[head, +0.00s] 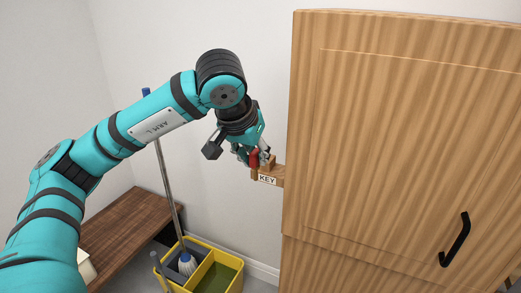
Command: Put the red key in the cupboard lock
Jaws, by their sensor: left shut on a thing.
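The red key (254,158) shows as a small red piece at my left gripper (257,155), just above the wooden holder (279,178) with a white "KEY" label (267,180). My left gripper is shut on the red key. The fingers hide much of the key, and I cannot tell whether it still touches the holder. The wooden cupboard (400,130) fills the right side, with its door shut and a black handle (455,240) at the lower right. No lock can be made out on it. My right gripper is not in view.
A yellow mop bucket (233,262) with a mop stands on the floor below my left arm. A low brown wooden bench (130,228) stands at the left wall. The holder sits close to the cupboard's left edge. The space before the cupboard door is clear.

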